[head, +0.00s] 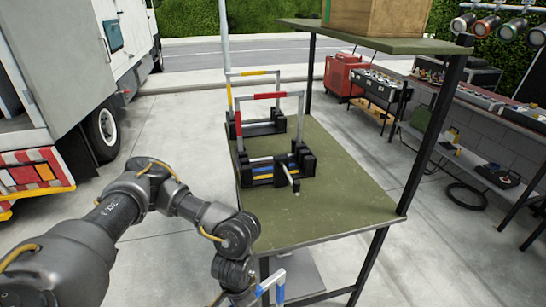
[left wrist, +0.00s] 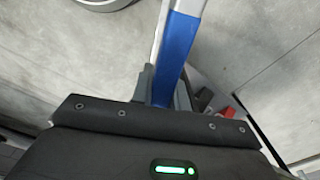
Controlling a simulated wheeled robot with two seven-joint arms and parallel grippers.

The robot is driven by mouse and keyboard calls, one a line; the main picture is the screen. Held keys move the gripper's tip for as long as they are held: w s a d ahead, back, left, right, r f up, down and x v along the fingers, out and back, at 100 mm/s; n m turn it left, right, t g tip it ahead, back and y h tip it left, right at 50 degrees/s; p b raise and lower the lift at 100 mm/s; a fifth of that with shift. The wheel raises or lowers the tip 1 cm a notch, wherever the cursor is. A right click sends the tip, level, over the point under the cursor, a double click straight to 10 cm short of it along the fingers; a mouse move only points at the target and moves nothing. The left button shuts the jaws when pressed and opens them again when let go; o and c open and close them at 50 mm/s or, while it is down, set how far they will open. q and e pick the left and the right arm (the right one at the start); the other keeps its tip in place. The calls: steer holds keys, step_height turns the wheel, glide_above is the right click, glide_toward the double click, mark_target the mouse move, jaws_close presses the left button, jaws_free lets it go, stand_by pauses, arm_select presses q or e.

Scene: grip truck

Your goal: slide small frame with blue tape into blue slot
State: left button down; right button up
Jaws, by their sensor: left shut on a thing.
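The small frame with blue tape (head: 270,283) is at the bottom edge of the head view, in front of and below the table's near edge; most of it is cut off. Its blue-taped bar also fills the top middle of the left wrist view (left wrist: 178,48). My left gripper (left wrist: 164,90) is shut on this taped bar. A black slotted rack (head: 262,181) stands on the green table, with blue and yellow stripes low on its front. The blue stripe (head: 263,170) is partly hidden by the rack's parts. My right gripper is not in view.
A red-taped frame (head: 270,96) stands upright in the rack. A yellow-taped frame (head: 254,73) stands behind it. The front of the green table (head: 320,215) is clear. Dark posts (head: 434,125) carry an upper shelf (head: 360,38). A white truck (head: 80,60) is at left.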

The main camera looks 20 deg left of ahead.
arm_select(q)
steer(key=s+a+f+n+p, duration=0.2)
steer(key=s+a+f+n, duration=0.15)
steer(key=s+a, duration=0.45)
steer(key=s+a+r+n+p, duration=0.25)
steer(key=s+a+n, duration=0.35)
steer(key=a, duration=0.6)
steer(key=s+a+r+p, duration=0.1)
steer(key=s+a+r, duration=0.1)
steer(key=a+r, duration=0.85)
steer(key=w+a+r+p, duration=0.2)
steer(key=w+a+r, duration=0.2)
steer(key=a+r, duration=0.6)
steer(key=w+d+r+m+p, duration=0.2)
steer(key=w+r+m, duration=0.2)
steer(key=w+r, duration=1)
steer(key=w+d+r+m, duration=0.5)
steer(key=w+d, duration=0.1)
steer(key=d, duration=0.4)
steer(key=w+d+r+m, duration=0.5)
steer(key=w+d, duration=0.1)
steer(key=d, duration=0.3)
steer(key=shift+w+d+r, duration=0.35)
steer(key=shift+w+r, duration=0.05)
